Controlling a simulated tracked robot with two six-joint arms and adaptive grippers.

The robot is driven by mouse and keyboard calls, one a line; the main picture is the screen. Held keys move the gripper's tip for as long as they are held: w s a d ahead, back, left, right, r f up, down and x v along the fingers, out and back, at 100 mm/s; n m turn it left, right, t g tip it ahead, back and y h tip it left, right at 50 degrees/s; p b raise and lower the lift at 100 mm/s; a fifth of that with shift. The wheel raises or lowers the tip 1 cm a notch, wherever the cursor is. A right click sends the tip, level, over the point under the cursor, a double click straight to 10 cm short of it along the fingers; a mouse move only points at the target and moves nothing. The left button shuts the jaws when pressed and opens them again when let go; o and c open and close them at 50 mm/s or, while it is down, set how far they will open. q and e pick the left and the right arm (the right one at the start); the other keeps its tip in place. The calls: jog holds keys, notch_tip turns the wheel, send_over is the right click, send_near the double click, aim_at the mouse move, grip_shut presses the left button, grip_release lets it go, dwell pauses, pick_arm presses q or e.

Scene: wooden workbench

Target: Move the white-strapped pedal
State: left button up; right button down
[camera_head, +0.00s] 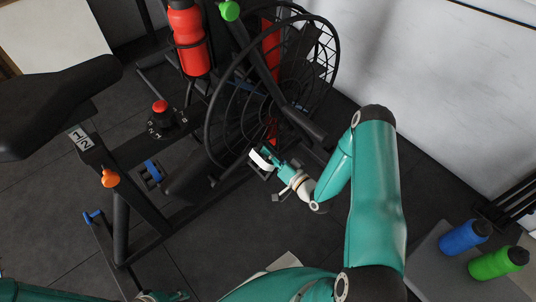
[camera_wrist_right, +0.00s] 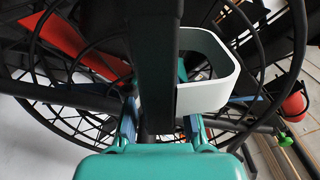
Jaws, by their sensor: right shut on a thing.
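The white-strapped pedal (camera_head: 260,160) is on the near side of the exercise bike, low beside the big caged wheel. Its white strap (camera_wrist_right: 206,98) is a loop in the right wrist view, to the right of a dark upright bar. My right gripper (camera_head: 277,164) reaches in from the right and is shut on the pedal. In the right wrist view its two fingers (camera_wrist_right: 162,130) stand on either side of the dark part, which hides some of the pedal. Only teal parts of my left arm show along the bottom edge; I do not see its fingertips.
The black wheel cage (camera_head: 225,125) and a dark sloping lever (camera_head: 270,75) are close to my right gripper. The bike frame has a red knob (camera_head: 160,106), an orange knob (camera_head: 110,178) and a red bottle (camera_head: 188,40). Blue (camera_head: 460,238) and green (camera_head: 496,262) bottles are at lower right.

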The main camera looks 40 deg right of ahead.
jog(key=m, duration=0.2)
jog(key=d+f+m+b, duration=0.1)
jog(key=m, duration=0.1)
jog(key=shift+f+m, duration=0.2)
jog(key=shift+m, duration=0.1)
jog(key=shift+d+f+m+b, duration=0.1)
jog(key=shift+f+m+b, duration=0.2)
jog(key=shift+m, duration=0.8)
jog(key=shift+d+f+m+b, duration=0.15)
jog(key=shift+f+m, duration=0.1)
jog(key=shift+m, duration=0.85)
jog(key=shift+a, duration=0.1)
jog(key=c, duration=1)
grip_release()
jog(key=shift+a, duration=0.1)
jog(key=s+d, duration=0.1)
jog(key=s, duration=1.1)
